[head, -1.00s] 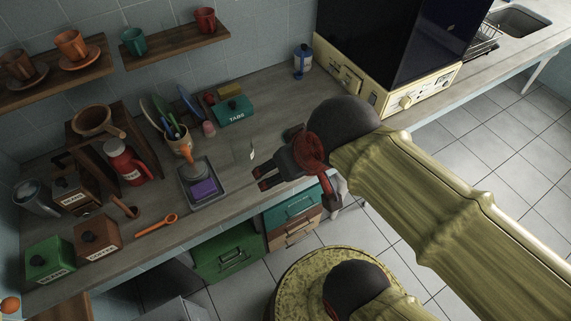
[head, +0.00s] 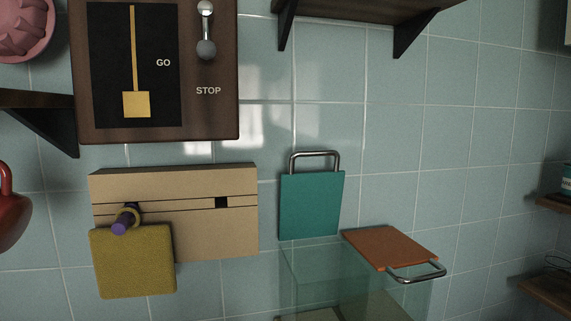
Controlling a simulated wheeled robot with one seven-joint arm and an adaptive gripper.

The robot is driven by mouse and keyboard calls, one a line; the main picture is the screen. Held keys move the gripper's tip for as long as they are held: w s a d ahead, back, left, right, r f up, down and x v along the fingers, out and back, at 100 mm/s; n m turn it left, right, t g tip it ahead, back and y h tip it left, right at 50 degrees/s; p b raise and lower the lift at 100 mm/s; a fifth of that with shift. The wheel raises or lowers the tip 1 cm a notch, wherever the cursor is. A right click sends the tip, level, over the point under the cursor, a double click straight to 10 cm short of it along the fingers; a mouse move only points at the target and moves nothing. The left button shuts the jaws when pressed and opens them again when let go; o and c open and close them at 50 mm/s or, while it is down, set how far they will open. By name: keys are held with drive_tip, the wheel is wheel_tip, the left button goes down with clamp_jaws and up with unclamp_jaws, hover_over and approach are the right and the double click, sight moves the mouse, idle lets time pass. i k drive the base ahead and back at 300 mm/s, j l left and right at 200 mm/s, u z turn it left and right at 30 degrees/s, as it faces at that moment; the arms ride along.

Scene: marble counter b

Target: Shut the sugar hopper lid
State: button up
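Two clear glass hoppers stand side by side against the tiled wall, low in the head view. The left hopper (head: 315,275) has a teal lid (head: 312,205) with a metal handle; this lid stands upright, so that hopper is open. The right hopper (head: 408,295) has an orange-brown lid (head: 390,247) lying about flat over its top, its metal handle toward the front right. No label shows on either hopper, so I cannot tell which one is for sugar. Their lower parts are cut off by the picture's edge. My gripper is not in view.
A dark wooden panel with a yellow slider (head: 136,104) and a metal lever (head: 206,30) hangs at upper left. Below it is a beige wall board (head: 215,240) with a yellow cloth-like square (head: 133,265) and purple peg. Shelf brackets (head: 414,35) jut out above the hoppers.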

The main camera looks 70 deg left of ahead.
sight(309, 205)
drive_tip(key=u, duration=2.4)
